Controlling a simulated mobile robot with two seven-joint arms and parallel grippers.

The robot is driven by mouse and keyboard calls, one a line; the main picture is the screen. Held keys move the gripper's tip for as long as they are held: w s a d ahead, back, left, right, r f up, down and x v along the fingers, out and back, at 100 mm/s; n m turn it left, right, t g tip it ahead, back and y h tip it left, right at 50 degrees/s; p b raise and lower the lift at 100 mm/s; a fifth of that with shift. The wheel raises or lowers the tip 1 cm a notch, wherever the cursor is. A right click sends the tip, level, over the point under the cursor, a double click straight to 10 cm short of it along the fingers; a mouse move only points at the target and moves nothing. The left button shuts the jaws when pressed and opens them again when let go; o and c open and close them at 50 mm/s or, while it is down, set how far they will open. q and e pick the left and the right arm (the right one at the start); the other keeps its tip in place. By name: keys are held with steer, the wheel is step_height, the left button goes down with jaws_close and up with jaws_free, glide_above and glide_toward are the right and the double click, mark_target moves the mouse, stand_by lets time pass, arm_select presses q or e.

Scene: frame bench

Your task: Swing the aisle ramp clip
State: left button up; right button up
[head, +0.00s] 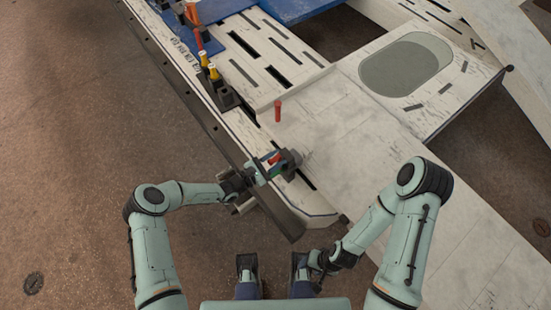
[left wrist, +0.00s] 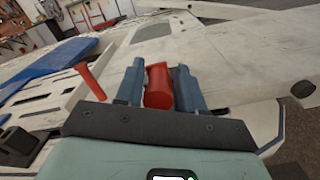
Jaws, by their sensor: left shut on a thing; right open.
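My left gripper (head: 281,163) is at the near end of the pale ramp frame. It is shut on a red clip handle (head: 275,158), largely hidden by the fingers in the head view. In the left wrist view the red handle (left wrist: 158,87) stands between the two blue-grey fingers (left wrist: 160,88). I cannot tell how the clip is joined to the frame. A second red peg (head: 278,111) stands upright on the frame farther back; it also shows in the left wrist view (left wrist: 90,82), left of the fingers. My right gripper (head: 312,264) is open, low in front of the frame.
The pale slotted frame (head: 325,115) fills the middle and right. A black rack (head: 222,96) with yellow-topped tools stands along its left edge. A blue panel (head: 285,10) lies at the back. The brown floor (head: 80,110) is open on the left.

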arm_select(q)
steer(key=o, duration=0.8)
steer(key=shift+w+a+f, duration=0.15)
steer(key=shift+w+a, duration=0.05)
steer(key=shift+a, duration=0.25)
steer(key=shift+d, duration=0.15)
steer(key=p+v, duration=0.1)
steer(key=v, duration=1.2)
steer(key=shift+s, duration=0.2)
steer(key=shift+o, duration=0.2)
